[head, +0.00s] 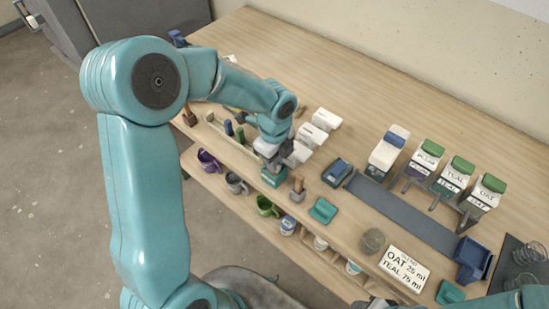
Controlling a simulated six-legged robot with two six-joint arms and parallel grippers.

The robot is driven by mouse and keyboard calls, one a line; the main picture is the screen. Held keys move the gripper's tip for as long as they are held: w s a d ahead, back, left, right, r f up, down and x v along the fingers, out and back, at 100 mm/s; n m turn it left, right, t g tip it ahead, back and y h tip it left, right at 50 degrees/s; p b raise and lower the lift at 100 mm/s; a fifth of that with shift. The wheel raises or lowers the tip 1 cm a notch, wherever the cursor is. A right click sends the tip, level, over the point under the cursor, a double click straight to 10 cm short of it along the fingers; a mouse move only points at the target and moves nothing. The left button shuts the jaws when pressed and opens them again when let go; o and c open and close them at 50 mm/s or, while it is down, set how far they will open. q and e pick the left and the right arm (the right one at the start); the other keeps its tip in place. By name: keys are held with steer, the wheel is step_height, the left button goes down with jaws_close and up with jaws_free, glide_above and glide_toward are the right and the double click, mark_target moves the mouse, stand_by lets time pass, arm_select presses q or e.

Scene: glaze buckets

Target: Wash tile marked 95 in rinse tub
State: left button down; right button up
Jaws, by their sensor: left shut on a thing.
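My left gripper (272,158) is over the front part of the bench. It is shut on a small teal block-like thing (273,177), partly hidden by the fingers. I cannot read any number on it, and no mark 95 is legible anywhere. I cannot tell for sure which container is the rinse tub. A dark blue box (337,172) stands to the right of the gripper, and a blue open tray (472,258) is farther right. Only bits of my right arm show at the bottom right edge; its gripper is not seen.
Green-lidded containers (463,165) stand on a rack at the right, behind a long grey strip (405,213). A card reading OAT 25 ml, TEAL 75 ml (406,268) lies near the front. Mugs (237,184) are on a lower shelf.

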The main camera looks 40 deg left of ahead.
arm_select(q)
steer(key=shift+r, duration=0.25)
steer(key=shift+f, duration=0.45)
steer(key=shift+r, duration=0.45)
steer(key=shift+f, duration=0.45)
steer(key=shift+r, duration=0.15)
steer(key=shift+r+p, duration=2.45)
steer(key=shift+r, duration=0.45)
steer(key=shift+r, duration=0.1)
